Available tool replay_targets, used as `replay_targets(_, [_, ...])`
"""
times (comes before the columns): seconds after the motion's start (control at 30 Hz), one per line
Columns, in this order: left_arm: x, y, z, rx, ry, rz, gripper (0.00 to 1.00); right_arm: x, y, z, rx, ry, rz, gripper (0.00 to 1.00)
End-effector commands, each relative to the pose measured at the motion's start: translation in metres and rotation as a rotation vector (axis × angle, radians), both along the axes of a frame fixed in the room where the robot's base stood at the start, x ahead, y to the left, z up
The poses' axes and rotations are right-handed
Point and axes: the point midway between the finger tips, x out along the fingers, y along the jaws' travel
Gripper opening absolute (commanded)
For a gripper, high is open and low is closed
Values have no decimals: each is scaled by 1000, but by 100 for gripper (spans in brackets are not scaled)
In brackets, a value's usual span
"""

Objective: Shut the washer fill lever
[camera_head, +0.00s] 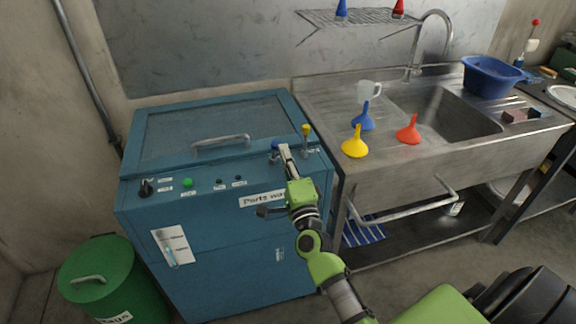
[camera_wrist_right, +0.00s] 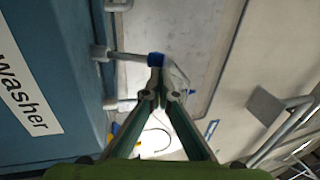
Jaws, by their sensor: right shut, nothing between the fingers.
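The blue parts washer (camera_head: 225,215) stands at the left with its lid down. On its top right front are two levers on metal pipes. One has a blue handle (camera_head: 279,144), the other a yellow handle (camera_head: 306,130) standing upright. I cannot read which is the fill lever. My right gripper (camera_head: 284,150) is shut and empty, its tips at the blue handle. In the right wrist view the tips of the gripper (camera_wrist_right: 161,92) lie right by the blue handle (camera_wrist_right: 156,59); I cannot tell whether they touch. My left gripper is not in view.
A steel sink (camera_head: 440,110) adjoins on the right, with blue, yellow and red funnels, a white mug (camera_head: 369,91) and a blue basin (camera_head: 490,76). Its front rail (camera_head: 405,210) juts out. A green bin (camera_head: 105,280) stands at the washer's left.

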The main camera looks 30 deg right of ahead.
Motion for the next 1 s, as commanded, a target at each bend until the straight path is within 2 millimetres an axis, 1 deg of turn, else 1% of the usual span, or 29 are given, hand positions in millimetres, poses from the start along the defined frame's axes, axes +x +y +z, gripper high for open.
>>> replay_targets(0.1, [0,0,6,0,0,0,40,8,-2,9,1,-2,-1,0])
replay_targets(0.2, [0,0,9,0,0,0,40,14,-4,14,0,-3,-1,0])
replay_targets(0.5, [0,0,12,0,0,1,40,29,-7,21,-1,-2,0,0])
replay_targets(0.73, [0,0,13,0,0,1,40,34,-8,23,-1,-2,0,0])
replay_targets(1.0, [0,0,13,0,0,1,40,35,-9,24,-1,-2,0,0])
